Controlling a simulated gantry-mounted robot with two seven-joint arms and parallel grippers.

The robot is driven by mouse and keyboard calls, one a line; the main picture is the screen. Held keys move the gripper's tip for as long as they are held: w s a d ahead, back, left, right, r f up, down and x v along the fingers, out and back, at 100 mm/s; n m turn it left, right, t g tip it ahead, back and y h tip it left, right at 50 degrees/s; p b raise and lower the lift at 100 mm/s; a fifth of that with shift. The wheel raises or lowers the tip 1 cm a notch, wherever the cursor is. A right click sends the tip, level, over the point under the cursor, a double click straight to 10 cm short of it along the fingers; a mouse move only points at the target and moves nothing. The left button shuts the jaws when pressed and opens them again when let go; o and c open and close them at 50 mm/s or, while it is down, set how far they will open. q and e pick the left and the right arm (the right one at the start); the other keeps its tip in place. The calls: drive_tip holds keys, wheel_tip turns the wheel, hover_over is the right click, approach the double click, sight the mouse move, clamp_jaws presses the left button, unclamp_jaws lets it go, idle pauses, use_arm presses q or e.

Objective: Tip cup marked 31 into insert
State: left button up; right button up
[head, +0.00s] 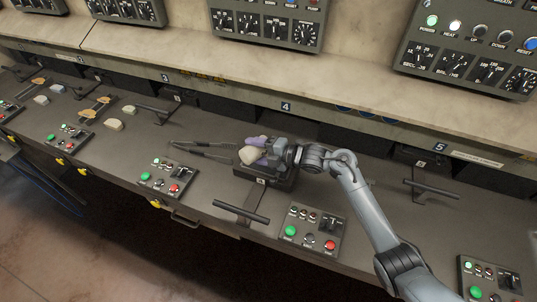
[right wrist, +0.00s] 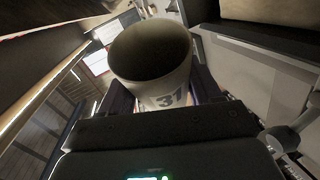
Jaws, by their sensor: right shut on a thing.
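The off-white cup (head: 249,156) is in my right gripper (head: 257,146), over the dark block-like fixture (head: 282,181) at the middle station. In the right wrist view the cup (right wrist: 163,88) bears the number 31 and stands between the two fingers. Its round mouth shows a shaded grey inside; I cannot make out contents. In the head view the cup looks tipped over, but its exact angle is hard to tell. I cannot make out the insert; the gripper and cup cover much of the fixture. My left gripper is not in view.
Dark tong-like handles (head: 205,150) lie left of the cup. A bar handle (head: 241,212) and a button panel (head: 310,231) are at the front edge. A beige ledge (head: 330,101) runs behind.

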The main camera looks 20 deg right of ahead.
drive_tip(key=shift+d, duration=0.2)
drive_tip(key=shift+r, duration=0.1)
drive_tip(key=shift+w+m, duration=0.1)
drive_tip(key=shift+m, duration=0.2)
drive_tip(key=shift+d+r, duration=0.1)
drive_tip(key=shift+y, duration=0.4)
drive_tip(key=shift+d+r+m, duration=0.1)
drive_tip(key=shift+m, duration=0.3)
drive_tip(key=shift+d+r, duration=0.1)
drive_tip(key=shift+d, duration=0.05)
